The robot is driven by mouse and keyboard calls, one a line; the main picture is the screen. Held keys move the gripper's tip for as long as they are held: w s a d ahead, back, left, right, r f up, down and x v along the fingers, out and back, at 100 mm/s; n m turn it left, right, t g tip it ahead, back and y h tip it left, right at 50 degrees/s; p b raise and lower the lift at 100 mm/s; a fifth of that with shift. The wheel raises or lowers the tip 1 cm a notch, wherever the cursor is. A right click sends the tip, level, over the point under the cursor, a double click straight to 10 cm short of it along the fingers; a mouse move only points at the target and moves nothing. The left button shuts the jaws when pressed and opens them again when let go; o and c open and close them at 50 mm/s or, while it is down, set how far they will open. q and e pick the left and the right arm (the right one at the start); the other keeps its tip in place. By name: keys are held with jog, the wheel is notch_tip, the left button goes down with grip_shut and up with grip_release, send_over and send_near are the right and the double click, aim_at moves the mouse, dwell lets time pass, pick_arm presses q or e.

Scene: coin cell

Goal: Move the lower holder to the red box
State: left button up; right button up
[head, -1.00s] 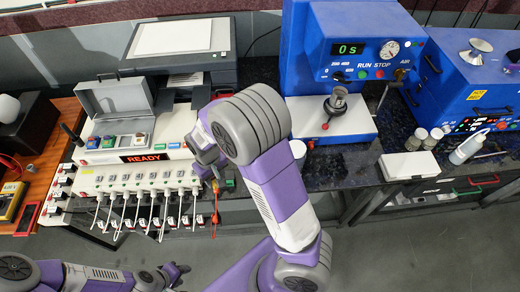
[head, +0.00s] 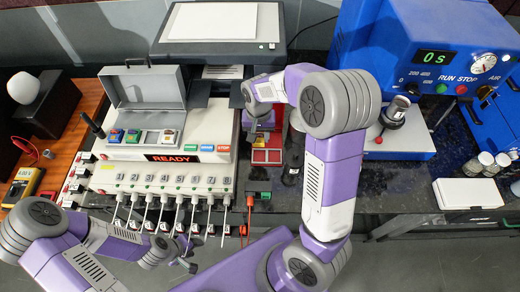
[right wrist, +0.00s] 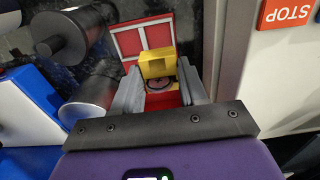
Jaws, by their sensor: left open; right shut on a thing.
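My right gripper (right wrist: 160,95) is shut on a yellow holder (right wrist: 157,67) with a dark round recess. In the right wrist view the holder sits between the two grey fingers, over the red box (right wrist: 130,42). I cannot tell whether it touches the box. In the head view the right gripper (head: 258,138) points down at the red box (head: 267,157), whose near compartments show, and hides its far part. My left gripper (head: 188,265) is open and empty at the lower left, in front of the bench.
The tester (head: 150,178) marked READY, with an open grey case (head: 145,90), stands left of the red box. Cables hang from its front. The blue press (head: 400,60) stands to the right. Dark cylinders (right wrist: 75,35) lie close beside the right gripper. A white box (head: 468,193) is further right.

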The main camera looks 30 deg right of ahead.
jog(key=b, duration=0.1)
send_over(259, 157)
notch_tip(259, 157, down, 6)
jog(key=shift+s+d+r, duration=0.1)
jog(key=shift+r, duration=0.05)
notch_tip(259, 157, down, 4)
jog(key=shift+r+b, duration=0.2)
jog(key=shift+b, duration=0.55)
jog(key=shift+f, duration=0.2)
jog(key=shift+f, duration=0.15)
jog(key=o, duration=1.1)
jog(key=shift+c, duration=0.2)
